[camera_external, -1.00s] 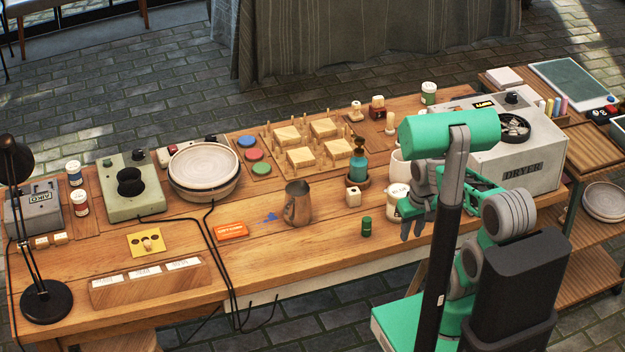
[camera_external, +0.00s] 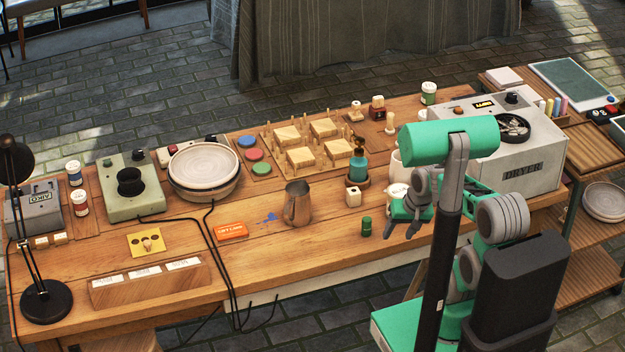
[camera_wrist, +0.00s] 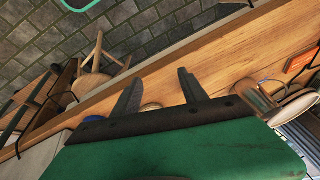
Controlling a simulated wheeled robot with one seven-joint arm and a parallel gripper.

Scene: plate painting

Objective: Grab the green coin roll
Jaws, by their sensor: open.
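The green coin roll (camera_external: 366,226) stands upright near the front edge of the wooden table, right of the metal pitcher (camera_external: 298,203). My gripper (camera_external: 401,231) is to its right, apart from it, with its fingers pointing down and to the left. In the wrist view my gripper (camera_wrist: 158,88) shows two dark fingers spread apart with nothing between them. I cannot make out the coin roll in the wrist view.
A small cream block (camera_external: 353,197) stands behind the coin roll. A white jar (camera_external: 397,192) is partly hidden behind my gripper. The orange box (camera_external: 231,230) lies farther left. The table front between the box and the coin roll is clear.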

